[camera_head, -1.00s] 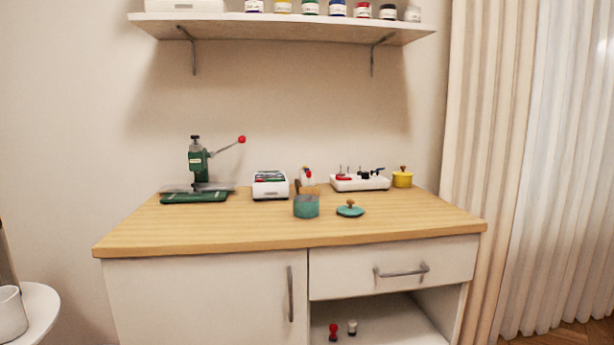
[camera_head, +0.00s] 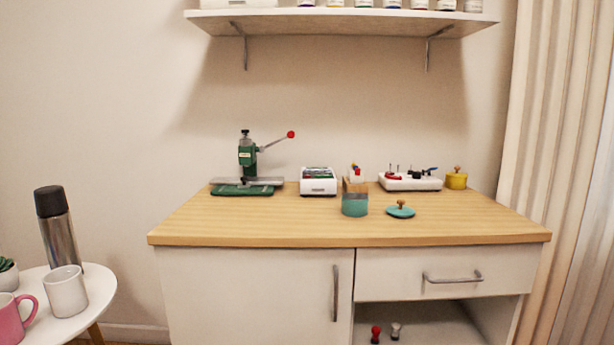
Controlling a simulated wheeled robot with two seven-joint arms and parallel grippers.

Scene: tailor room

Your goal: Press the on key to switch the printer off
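I cannot tell for sure which thing is the printer, and no on key can be made out. A white box-shaped thing (camera_head: 238,4) stands at the left end of the wall shelf, cut off by the top edge of the picture. A small white box (camera_head: 318,187) with dark and coloured parts on top sits on the wooden-topped cabinet. Neither of my grippers is in view.
The wooden cabinet top (camera_head: 340,231) has a clear front strip. On it stand a green lever press (camera_head: 248,160), a teal pot (camera_head: 354,205), its lid (camera_head: 400,211) and a yellow pot (camera_head: 456,180). A round white side table (camera_head: 98,296) with a flask (camera_head: 60,230) stands at left.

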